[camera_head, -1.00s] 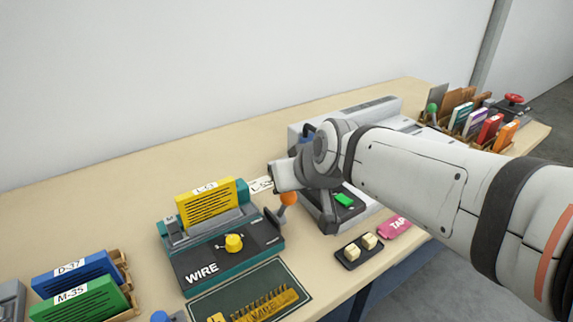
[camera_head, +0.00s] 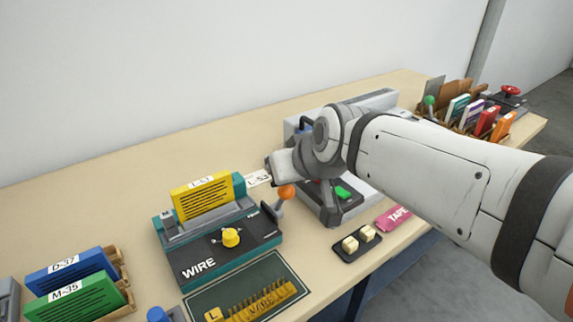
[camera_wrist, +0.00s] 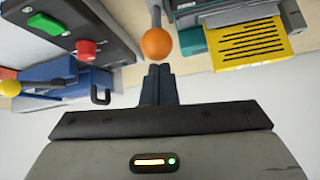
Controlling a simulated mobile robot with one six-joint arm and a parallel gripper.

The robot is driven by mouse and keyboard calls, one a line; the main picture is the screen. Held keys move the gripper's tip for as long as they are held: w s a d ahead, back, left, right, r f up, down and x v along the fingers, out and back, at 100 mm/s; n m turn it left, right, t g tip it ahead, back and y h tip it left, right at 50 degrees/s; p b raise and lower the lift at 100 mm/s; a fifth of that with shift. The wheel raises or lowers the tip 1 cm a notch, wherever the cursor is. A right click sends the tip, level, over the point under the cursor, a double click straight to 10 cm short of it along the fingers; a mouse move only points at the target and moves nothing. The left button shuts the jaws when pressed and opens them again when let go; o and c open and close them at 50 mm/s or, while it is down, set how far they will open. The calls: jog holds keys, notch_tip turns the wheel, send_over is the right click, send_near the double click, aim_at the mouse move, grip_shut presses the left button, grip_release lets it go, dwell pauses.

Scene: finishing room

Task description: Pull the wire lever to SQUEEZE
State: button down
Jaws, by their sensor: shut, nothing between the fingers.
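The WIRE machine (camera_head: 222,262) is a dark and teal unit on the bench, with a yellow knob (camera_head: 231,237) on its face and a yellow book (camera_head: 200,199) standing in it. Its lever has an orange ball end (camera_head: 286,192) at the right side, and the ball also shows in the wrist view (camera_wrist: 157,43). My gripper (camera_wrist: 157,68) is shut and empty, with its fingertips just short of the ball in the wrist view. I cannot tell whether they touch it. In the head view my gripper (camera_head: 276,168) is just above the ball. No SQUEEZE marking is readable.
A grey machine with a green button (camera_head: 342,192) stands close on the right, partly behind my arm. A tray with two cream blocks (camera_head: 358,242) and a pink TAPE piece (camera_head: 393,218) lie in front. Green and blue books (camera_head: 75,300) stand at left.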

notch_tip(320, 180, up, 9)
jog(key=p, duration=0.1)
jog(key=shift+w, duration=0.25)
